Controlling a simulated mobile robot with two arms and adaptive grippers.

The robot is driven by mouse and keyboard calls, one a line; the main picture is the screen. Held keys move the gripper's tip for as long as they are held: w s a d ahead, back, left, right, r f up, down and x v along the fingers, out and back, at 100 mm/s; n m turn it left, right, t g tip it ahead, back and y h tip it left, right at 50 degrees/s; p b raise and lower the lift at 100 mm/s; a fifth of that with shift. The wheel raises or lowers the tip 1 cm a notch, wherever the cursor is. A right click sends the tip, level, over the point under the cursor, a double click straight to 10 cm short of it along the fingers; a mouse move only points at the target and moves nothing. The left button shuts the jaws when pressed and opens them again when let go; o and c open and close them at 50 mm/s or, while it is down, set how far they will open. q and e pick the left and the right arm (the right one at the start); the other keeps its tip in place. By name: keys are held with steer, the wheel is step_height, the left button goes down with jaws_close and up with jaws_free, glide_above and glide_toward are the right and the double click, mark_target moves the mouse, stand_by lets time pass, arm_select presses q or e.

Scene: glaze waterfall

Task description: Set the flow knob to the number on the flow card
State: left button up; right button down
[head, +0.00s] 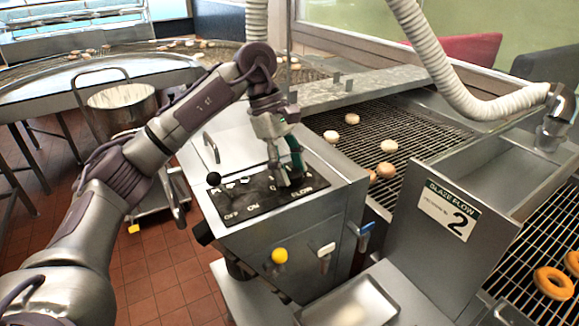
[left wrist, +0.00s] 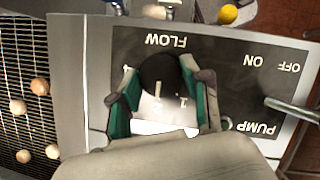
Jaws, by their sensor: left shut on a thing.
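The black round flow knob (left wrist: 160,72) sits on a dark panel (left wrist: 240,85) beside the word FLOW in the left wrist view. My left gripper (left wrist: 163,92) is shut on the knob, a green-padded finger on each side. In the head view my left gripper (head: 284,168) reaches down onto the panel and hides most of the knob. The flow card (head: 448,210) on the steel trough reads a large 2. My right gripper is in neither view.
A lever with a black ball (head: 213,179) stands at the panel's left, near OFF and ON. A yellow knob (head: 279,256) and small taps (head: 326,250) are on the box front. A wire conveyor (head: 405,130) with doughnuts runs behind. A ribbed hose (head: 430,60) hangs at right.

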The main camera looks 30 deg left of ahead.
arm_select(q)
steer(key=o, duration=1.2)
steer(key=shift+c, duration=0.2)
steer(key=v, duration=1.2)
steer(key=shift+f, duration=0.1)
